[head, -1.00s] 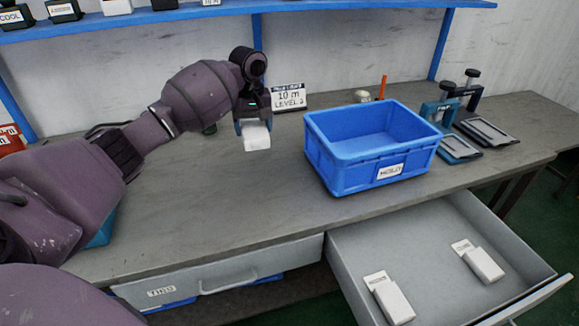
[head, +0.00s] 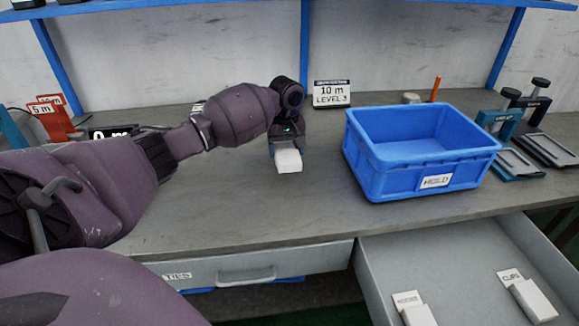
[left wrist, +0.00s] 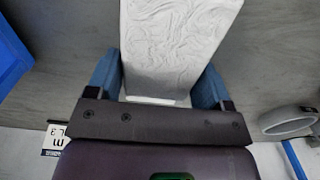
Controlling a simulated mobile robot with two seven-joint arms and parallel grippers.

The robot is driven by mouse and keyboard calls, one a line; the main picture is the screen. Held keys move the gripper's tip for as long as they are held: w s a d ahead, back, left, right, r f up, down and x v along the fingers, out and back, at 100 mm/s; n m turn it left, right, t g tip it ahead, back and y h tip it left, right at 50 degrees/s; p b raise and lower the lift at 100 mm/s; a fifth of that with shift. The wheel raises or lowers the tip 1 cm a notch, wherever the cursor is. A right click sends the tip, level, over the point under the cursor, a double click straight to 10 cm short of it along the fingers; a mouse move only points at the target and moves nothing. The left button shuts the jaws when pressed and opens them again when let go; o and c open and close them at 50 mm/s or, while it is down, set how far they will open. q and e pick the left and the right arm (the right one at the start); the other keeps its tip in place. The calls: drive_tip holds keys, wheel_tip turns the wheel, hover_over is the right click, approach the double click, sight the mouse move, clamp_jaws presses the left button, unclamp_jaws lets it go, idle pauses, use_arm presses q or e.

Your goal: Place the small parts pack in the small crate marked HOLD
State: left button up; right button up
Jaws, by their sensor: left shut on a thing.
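The small parts pack (head: 288,161) is a white block held in my left gripper (head: 286,149), above the bench and left of the crate. In the left wrist view the white, wrinkled pack (left wrist: 175,45) sits between the two blue fingers of the left gripper (left wrist: 160,82). The blue crate marked HOLD (head: 390,180) stands on the bench to the right of the gripper, its label facing front. It looks empty. A blue edge, likely the crate (left wrist: 10,55), shows at the left of the left wrist view. My right gripper is not in view.
An open drawer (head: 455,255) at front right holds white packs (head: 532,300) with labels. A sign reading 10 m LEVEL 3 (head: 332,94) stands behind the gripper. Blue clamp-like tools (head: 495,122) stand right of the crate. The bench (head: 250,215) in front is clear.

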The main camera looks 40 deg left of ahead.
use_arm(q)
wheel_tip(320, 180, down, 6)
drive_tip(key=shift+f+b, duration=0.1)
drive_tip(key=shift+b, duration=0.8)
drive_tip(key=shift+r, duration=0.2)
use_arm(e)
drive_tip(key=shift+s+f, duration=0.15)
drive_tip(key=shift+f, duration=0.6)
use_arm(q)
drive_tip(key=o, duration=0.9)
drive_tip(key=shift+f, duration=0.1)
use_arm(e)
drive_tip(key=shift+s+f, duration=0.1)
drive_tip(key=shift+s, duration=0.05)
